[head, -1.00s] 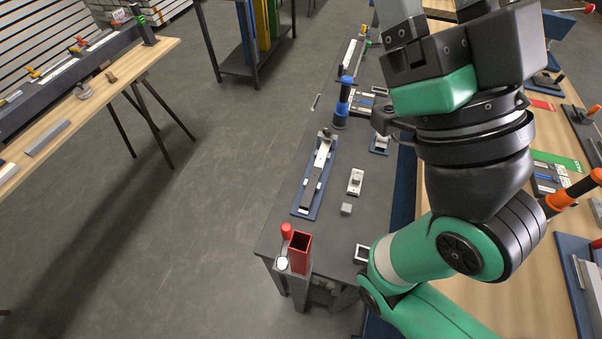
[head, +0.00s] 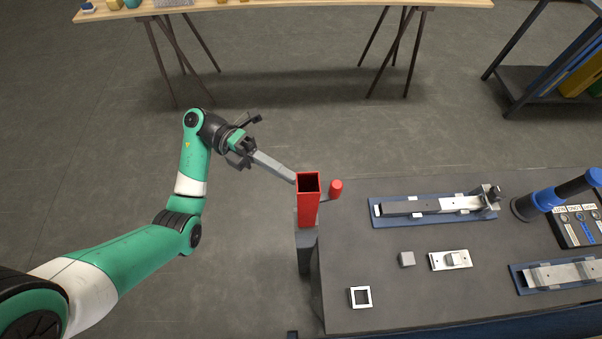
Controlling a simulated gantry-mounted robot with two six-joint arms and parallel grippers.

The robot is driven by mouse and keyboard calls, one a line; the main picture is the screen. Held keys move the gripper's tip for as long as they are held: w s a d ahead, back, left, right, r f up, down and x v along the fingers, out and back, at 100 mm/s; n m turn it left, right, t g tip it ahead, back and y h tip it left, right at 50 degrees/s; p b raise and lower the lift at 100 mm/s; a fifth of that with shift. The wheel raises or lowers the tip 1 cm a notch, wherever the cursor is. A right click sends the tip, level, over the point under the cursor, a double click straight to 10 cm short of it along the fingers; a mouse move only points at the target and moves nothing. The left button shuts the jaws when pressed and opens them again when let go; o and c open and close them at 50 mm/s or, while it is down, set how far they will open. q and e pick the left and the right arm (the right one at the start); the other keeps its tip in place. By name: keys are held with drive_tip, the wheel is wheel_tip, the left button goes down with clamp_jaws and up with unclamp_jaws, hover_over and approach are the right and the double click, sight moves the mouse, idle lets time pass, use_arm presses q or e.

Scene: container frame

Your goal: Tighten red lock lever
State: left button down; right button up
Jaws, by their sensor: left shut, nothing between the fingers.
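The red lock lever (head: 336,188) sticks up with a rounded red grip at the right side of an upright red square tube (head: 308,205), at the left end of the dark bench. My left gripper (head: 251,141) is to the left of the tube, apart from the lever, and shut. A flat grey bar (head: 273,166) runs from beside the gripper to the tube's upper left side. I cannot tell whether the bar touches the gripper or the tube. The lever's lower end is hidden behind the tube. My right gripper is not in view.
A wooden table (head: 290,8) stands behind. The floor between is clear.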

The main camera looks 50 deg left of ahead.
use_arm(q)
drive_tip(key=x, duration=0.8)
drive_tip(key=shift+w+d+b, duration=0.1)
drive_tip(key=shift+d+b, duration=0.05)
drive_tip(key=shift+b, duration=0.15)
